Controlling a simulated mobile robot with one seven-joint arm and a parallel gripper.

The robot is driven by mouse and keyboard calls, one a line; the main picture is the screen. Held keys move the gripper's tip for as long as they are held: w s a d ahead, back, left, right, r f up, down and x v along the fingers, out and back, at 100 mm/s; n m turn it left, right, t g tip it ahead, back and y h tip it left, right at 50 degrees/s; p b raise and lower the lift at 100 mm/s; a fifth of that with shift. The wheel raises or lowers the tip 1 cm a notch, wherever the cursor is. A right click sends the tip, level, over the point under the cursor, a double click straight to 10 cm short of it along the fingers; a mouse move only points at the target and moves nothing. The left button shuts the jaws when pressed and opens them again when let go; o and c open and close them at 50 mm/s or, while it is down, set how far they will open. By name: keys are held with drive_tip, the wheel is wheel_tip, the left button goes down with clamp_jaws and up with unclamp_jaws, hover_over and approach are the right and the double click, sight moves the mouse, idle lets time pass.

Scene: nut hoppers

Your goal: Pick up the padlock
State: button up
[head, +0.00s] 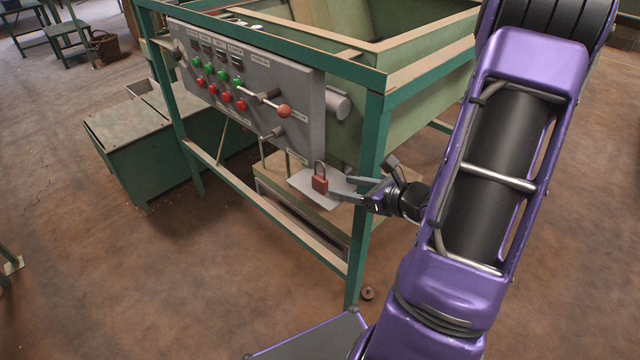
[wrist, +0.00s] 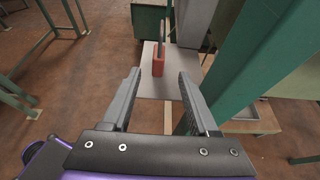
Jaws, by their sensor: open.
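The padlock (head: 320,183) has a red body and a grey shackle. It stands upright on a pale plate (head: 309,190) below the control panel. In the wrist view the padlock (wrist: 158,66) is ahead of my gripper (wrist: 156,75), between the lines of the two fingers and nearer the left one. My gripper (head: 345,189) is open and empty. In the head view its fingers point left toward the padlock, with the tips close to it. I cannot tell whether either fingertip touches it.
A green frame post (head: 367,200) stands close beside my gripper and also shows at right in the wrist view (wrist: 245,60). The grey control panel (head: 250,90) with buttons and a red-knobbed lever (head: 283,111) is above the padlock. Open floor lies in front.

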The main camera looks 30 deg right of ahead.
sight(326, 185)
drive_tip(key=x, duration=0.4)
drive_tip(key=shift+w, duration=0.15)
drive_tip(key=x, duration=0.2)
drive_tip(key=b+x, duration=0.1)
drive_tip(key=x, duration=0.2)
drive_tip(key=shift+a+f, duration=0.2)
drive_tip(key=shift+f, duration=0.15)
clamp_jaws()
